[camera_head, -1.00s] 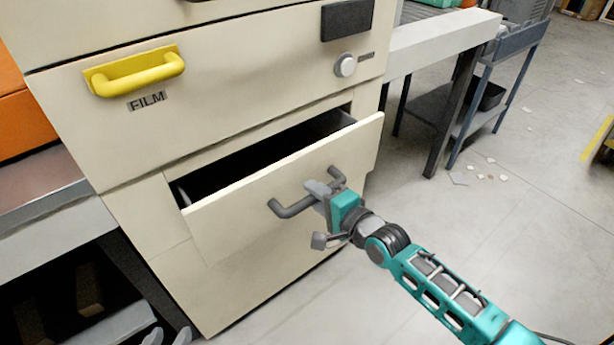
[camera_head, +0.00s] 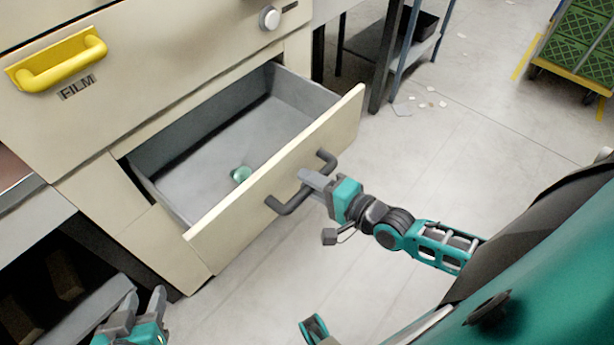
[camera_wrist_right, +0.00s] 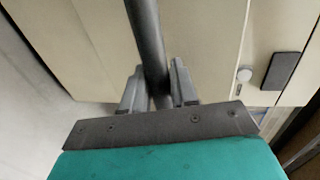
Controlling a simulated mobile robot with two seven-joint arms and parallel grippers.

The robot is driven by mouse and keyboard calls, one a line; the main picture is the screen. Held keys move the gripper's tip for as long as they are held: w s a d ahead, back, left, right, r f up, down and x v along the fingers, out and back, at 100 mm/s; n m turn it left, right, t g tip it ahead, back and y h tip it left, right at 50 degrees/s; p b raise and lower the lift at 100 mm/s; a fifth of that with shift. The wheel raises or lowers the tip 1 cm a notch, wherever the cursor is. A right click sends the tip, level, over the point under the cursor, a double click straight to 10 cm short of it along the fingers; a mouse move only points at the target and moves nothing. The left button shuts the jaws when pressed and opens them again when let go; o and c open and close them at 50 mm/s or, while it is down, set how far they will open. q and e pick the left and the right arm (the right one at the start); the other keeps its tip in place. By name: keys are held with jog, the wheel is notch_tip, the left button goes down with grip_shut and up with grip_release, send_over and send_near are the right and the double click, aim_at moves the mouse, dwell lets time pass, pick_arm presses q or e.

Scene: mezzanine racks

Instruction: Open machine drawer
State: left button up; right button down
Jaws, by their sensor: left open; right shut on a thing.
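The machine drawer (camera_head: 275,176) has a cream front and a grey inside, and it stands well out of the cream machine (camera_head: 150,75). A small round greenish thing (camera_head: 240,174) lies on its floor. My right gripper (camera_head: 312,181) is shut on the drawer's dark bar handle (camera_head: 290,204). In the right wrist view the handle (camera_wrist_right: 146,40) runs between the two fingers (camera_wrist_right: 158,88). My left gripper (camera_head: 138,312) is open and empty at the bottom left, low in front of the machine and apart from the drawer.
A yellow handle (camera_head: 60,62) marked FILM is on the panel above, with a round knob (camera_head: 269,18). A shelf unit (camera_head: 25,225) stands at left. A cart with green crates (camera_head: 575,45) is at the far right. The floor right of the drawer is mostly clear.

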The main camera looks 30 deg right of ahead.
pick_arm(q)
jog(key=shift+s+a+f, duration=0.1)
jog(key=shift+s+f, duration=0.05)
jog(key=shift+s, duration=0.2)
pick_arm(e)
jog(key=c, duration=1)
grip_release()
jog(key=shift+s+d, duration=0.1)
jog(key=shift+s, duration=0.2)
pick_arm(q)
jog(key=shift+s+a+r+p, duration=0.1)
jog(key=shift+a+r+p, duration=0.35)
jog(key=shift+p, duration=0.6)
pick_arm(e)
jog(key=v, duration=1.2)
jog(key=shift+s, duration=0.15)
